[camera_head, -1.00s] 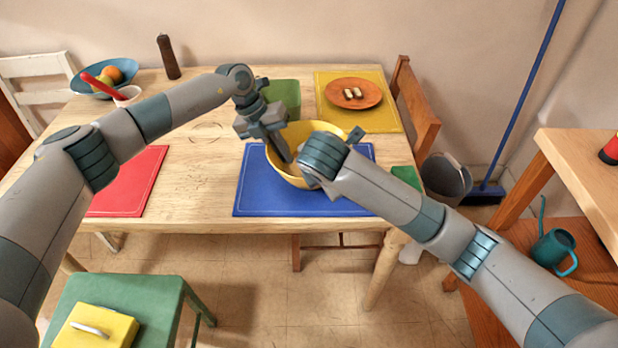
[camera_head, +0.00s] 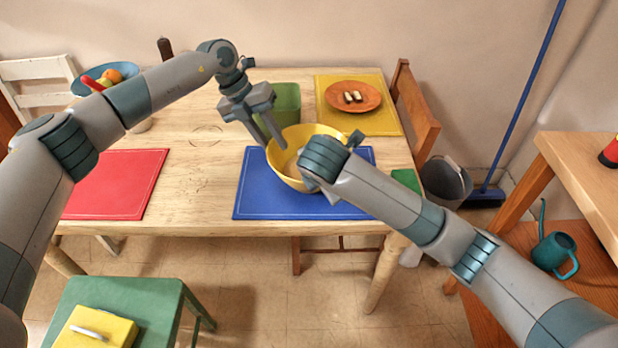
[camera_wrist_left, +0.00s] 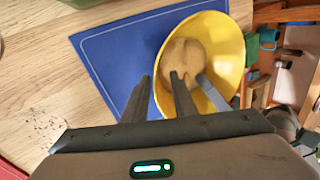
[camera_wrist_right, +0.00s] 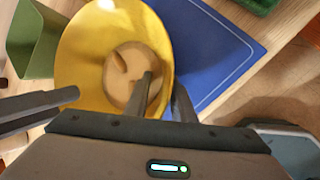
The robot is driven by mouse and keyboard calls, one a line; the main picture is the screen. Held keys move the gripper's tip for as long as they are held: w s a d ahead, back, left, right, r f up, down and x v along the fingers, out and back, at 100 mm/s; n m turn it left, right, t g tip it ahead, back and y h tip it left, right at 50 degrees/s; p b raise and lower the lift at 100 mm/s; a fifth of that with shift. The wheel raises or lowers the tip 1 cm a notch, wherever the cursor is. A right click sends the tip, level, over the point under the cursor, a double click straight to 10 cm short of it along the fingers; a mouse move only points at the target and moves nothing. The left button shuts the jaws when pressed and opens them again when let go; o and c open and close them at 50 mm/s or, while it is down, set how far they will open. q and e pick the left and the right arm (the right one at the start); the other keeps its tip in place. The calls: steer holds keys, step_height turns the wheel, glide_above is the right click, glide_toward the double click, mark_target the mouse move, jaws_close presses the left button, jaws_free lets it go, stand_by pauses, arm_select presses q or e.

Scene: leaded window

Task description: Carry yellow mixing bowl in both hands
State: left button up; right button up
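The yellow mixing bowl (camera_head: 318,133) stands upright on the blue placemat (camera_head: 250,200) and holds something tan and round (camera_wrist_left: 185,55). My left gripper (camera_head: 275,145) is open at the bowl's left rim. In the left wrist view (camera_wrist_left: 160,78) one finger is outside the rim and one over the inside; I see no contact. My right gripper (camera_wrist_right: 165,82) is at the bowl's right side. Its fingers are apart in the right wrist view, one over the inside and one outside the rim. In the head view my right wrist hides most of it and part of the bowl.
A green container (camera_head: 283,98) stands just behind the bowl. An orange plate (camera_head: 352,97) lies on a yellow placemat (camera_head: 395,120) at back right. A red placemat (camera_head: 115,185) and bare wood lie left. A chair (camera_head: 415,110) stands at the table's right.

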arm_select(q)
steer(key=v, duration=0.5)
steer(key=shift+a+r, duration=0.15)
steer(key=shift+r, duration=0.15)
arm_select(e)
steer(key=shift+r, duration=0.1)
steer(key=d+v, duration=0.1)
steer(key=v, duration=1)
steer(key=shift+s+a+r, duration=0.25)
steer(key=shift+a+r, duration=0.05)
steer(key=shift+a, duration=0.2)
arm_select(q)
steer(key=shift+f, duration=0.1)
stand_by(0.3)
